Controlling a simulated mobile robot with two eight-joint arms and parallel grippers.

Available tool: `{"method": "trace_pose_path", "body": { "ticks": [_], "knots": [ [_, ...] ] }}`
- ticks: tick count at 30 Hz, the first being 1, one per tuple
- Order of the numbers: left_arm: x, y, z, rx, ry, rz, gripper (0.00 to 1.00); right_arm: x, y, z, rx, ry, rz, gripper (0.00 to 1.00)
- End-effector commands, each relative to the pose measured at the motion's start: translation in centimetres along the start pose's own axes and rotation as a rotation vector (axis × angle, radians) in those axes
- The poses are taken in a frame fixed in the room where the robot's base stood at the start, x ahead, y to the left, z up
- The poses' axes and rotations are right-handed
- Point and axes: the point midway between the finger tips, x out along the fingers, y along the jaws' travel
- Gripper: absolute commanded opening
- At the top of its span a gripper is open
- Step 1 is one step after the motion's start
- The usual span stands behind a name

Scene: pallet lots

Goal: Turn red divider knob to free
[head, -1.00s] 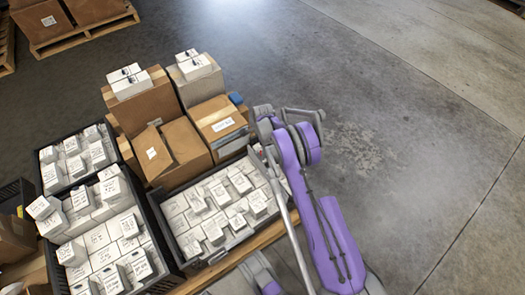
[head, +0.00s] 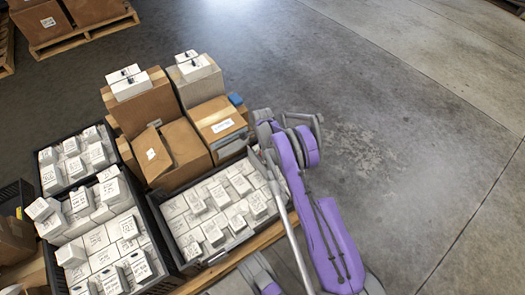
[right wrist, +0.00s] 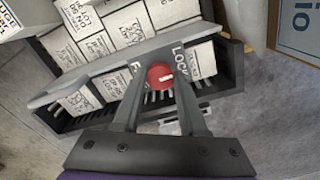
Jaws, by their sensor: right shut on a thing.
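The red divider knob (right wrist: 160,76) shows in the right wrist view, on a grey divider bar (right wrist: 95,80) that crosses a dark crate. The knob bears a short white mark, roughly level in the picture. The word LOCK is readable to the right of the knob; lettering to its left is mostly hidden behind a finger. My right gripper (right wrist: 160,84) is shut on the knob, one finger at each side. My left gripper is not in view.
White labelled boxes (head: 212,232) fill the crate. Cardboard boxes (head: 184,150) are stacked behind it, with small white boxes (head: 130,87) on top. More dark crates of white boxes (head: 105,240) stand at left. The floor (head: 420,110) at right is clear.

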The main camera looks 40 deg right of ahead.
Motion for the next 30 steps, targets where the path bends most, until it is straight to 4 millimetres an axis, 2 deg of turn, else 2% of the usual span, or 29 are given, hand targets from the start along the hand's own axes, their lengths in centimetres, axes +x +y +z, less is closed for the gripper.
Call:
{"method": "trace_pose_path", "body": {
  "ticks": [7, 13, 30],
  "knots": [
    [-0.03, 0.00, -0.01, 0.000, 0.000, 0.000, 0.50, -0.03, 0.00, 0.00, -0.028, 0.000, 0.000, 0.00],
    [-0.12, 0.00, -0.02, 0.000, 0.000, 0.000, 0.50, -0.04, 0.01, 0.00, -0.124, 0.000, 0.000, 0.00],
    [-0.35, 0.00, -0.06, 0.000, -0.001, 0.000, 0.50, -0.05, 0.07, -0.02, -0.640, 0.000, 0.000, 0.00]
  ]
}}
